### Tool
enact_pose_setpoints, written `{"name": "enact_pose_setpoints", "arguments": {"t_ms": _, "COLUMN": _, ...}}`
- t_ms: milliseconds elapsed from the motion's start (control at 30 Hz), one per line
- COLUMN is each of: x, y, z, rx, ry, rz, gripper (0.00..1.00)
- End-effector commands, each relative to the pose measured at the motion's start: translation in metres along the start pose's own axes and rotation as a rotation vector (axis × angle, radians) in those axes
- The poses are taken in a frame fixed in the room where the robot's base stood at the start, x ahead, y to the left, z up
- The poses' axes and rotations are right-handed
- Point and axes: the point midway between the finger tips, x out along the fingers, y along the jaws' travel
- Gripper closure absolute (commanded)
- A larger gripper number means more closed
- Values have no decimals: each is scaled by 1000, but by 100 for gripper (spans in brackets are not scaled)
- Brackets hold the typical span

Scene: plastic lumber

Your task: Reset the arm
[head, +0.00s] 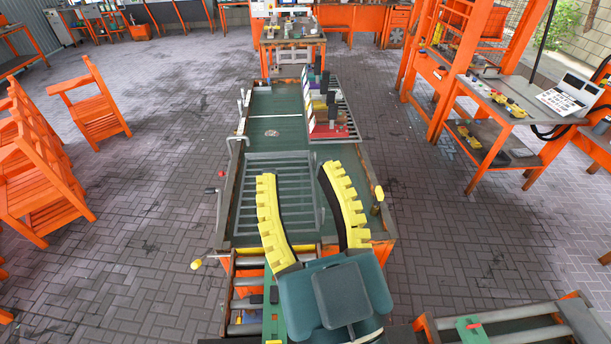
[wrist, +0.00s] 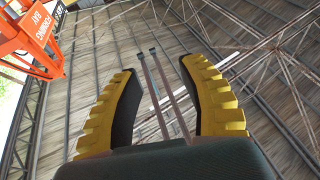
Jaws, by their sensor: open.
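My gripper (head: 299,190) is in the lower middle of the head view, in front of the green bench (head: 273,105). Its two yellow ribbed fingers with dark inner pads stand wide apart, and nothing is between them. In the wrist view, my gripper (wrist: 158,85) shows the same open fingers, with the metal roof (wrist: 120,38) and its trusses behind them. The fingers overlap the near part of the bench in the head view; no contact is visible.
A rack of coloured boards and dark posts (head: 326,112) stands on the bench's far right. A grey slatted grate (head: 285,165) lies nearer. Orange chairs (head: 92,105) are at left. An orange shelf (head: 500,115) with a keypad device (head: 572,95) is at right. Paved floor (head: 160,190) is clear between.

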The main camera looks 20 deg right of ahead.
Motion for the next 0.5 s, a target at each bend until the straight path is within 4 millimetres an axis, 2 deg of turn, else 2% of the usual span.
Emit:
{"name": "enact_pose_setpoints", "arguments": {"t_ms": 33, "x": 0, "y": -3, "z": -11, "rx": 4, "ry": 33, "rz": -5, "gripper": 59}}
{"name": "enact_pose_setpoints", "arguments": {"t_ms": 100, "x": 0, "y": -4, "z": -18, "rx": 7, "ry": 53, "rz": -7, "gripper": 59}}
{"name": "enact_pose_setpoints", "arguments": {"t_ms": 367, "x": 0, "y": -3, "z": -17, "rx": 6, "ry": 50, "rz": -7, "gripper": 59}}
{"name": "enact_pose_setpoints", "arguments": {"t_ms": 500, "x": 11, "y": -3, "z": -52, "rx": 9, "ry": 49, "rz": -6, "gripper": 59}}
